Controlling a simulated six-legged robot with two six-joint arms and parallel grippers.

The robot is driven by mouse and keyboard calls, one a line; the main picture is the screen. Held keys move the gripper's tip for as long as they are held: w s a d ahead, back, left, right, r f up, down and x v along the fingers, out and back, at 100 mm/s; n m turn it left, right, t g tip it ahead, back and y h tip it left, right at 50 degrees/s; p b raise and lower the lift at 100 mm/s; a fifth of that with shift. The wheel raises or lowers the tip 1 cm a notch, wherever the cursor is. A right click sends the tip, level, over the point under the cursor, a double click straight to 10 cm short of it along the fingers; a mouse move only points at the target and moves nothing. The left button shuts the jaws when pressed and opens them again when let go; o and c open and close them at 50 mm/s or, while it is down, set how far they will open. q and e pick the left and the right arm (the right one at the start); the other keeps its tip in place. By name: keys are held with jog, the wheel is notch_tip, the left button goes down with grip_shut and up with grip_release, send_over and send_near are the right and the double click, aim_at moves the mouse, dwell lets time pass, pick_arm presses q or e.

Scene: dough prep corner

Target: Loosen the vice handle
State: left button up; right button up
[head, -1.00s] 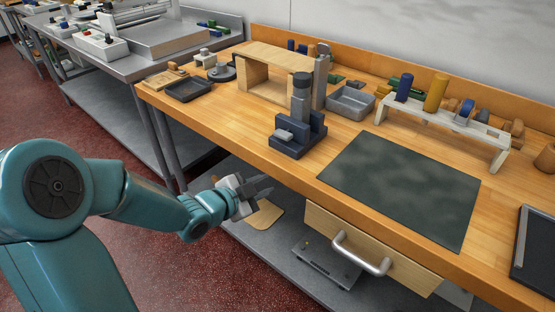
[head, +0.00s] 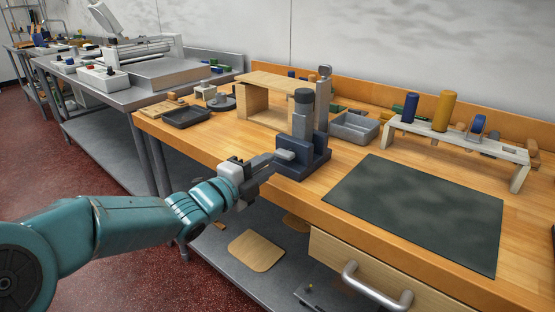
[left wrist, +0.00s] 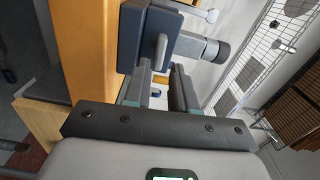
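The dark blue vice (head: 313,163) stands at the front edge of the wooden bench, with a dark-capped cylinder rising from it. Its light grey handle (head: 285,154) faces my left gripper (head: 268,165), which is close in front of it at bench-top height. In the left wrist view the two fingers of the left gripper (left wrist: 160,74) are apart with nothing between them. The handle (left wrist: 161,50) lies just beyond the fingertips, roughly in line with the gap, with the vice body (left wrist: 131,38) behind it. Contact cannot be made out. My right gripper is not in view.
A dark green mat (head: 415,210) lies right of the vice. A wooden arch (head: 258,104) and a grey tray (head: 355,127) stand behind it. A drawer with a metal handle (head: 377,288) is below the bench edge. A rack (head: 465,142) stands at the back right.

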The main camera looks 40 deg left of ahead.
aim_at(281, 157)
pick_arm(q)
jog(key=w, duration=0.5)
jog(key=shift+d, duration=0.25)
grip_shut()
